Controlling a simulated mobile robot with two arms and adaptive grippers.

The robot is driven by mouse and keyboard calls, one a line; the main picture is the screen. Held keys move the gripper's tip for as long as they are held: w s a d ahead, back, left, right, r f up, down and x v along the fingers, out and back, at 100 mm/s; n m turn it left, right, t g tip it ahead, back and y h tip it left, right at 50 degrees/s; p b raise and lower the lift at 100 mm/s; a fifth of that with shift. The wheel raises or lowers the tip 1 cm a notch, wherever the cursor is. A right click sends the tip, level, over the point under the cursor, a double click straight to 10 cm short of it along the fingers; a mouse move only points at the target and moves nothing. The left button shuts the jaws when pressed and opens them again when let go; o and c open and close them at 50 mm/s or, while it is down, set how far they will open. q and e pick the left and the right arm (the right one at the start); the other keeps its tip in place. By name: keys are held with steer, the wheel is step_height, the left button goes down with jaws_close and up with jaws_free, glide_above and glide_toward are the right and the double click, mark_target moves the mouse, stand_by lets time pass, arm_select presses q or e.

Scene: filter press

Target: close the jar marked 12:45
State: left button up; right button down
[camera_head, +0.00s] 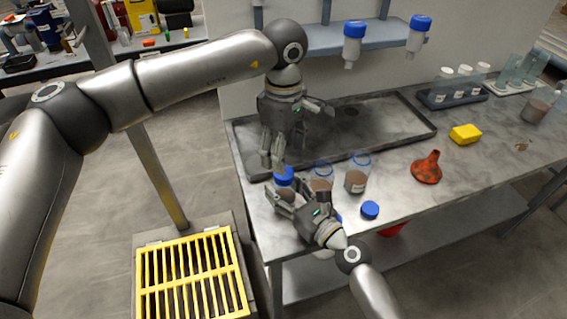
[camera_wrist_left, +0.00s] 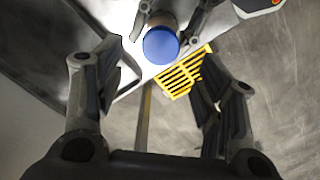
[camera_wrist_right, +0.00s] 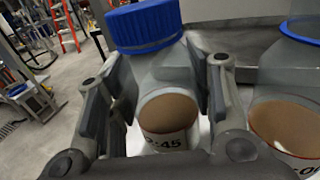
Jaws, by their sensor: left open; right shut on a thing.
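The jar with a label ending in ":45" (camera_wrist_right: 165,120) stands upright between the fingers of my right gripper (camera_wrist_right: 160,105), which is shut on it. It holds brown material, and a blue lid (camera_wrist_right: 145,25) sits on its top; whether it is tight I cannot tell. In the head view the jar's blue lid (camera_head: 284,175) is near the table's left front corner, with my right gripper (camera_head: 290,203) around the jar below. My left gripper (camera_head: 272,160) is open just above the lid, pointing down, empty. In the left wrist view the lid (camera_wrist_left: 161,45) lies beyond the open fingers.
Two open jars with brown contents, one nearer (camera_head: 321,186) and one further right (camera_head: 357,182), stand beside it. A dark tray (camera_head: 400,124) lies behind.

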arm_select(q)
step_height(320, 180, up, 6)
stand_by(0.4)
arm_select(e)
steer(key=c, duration=0.6)
jaws_free()
steer(key=v, duration=1.2)
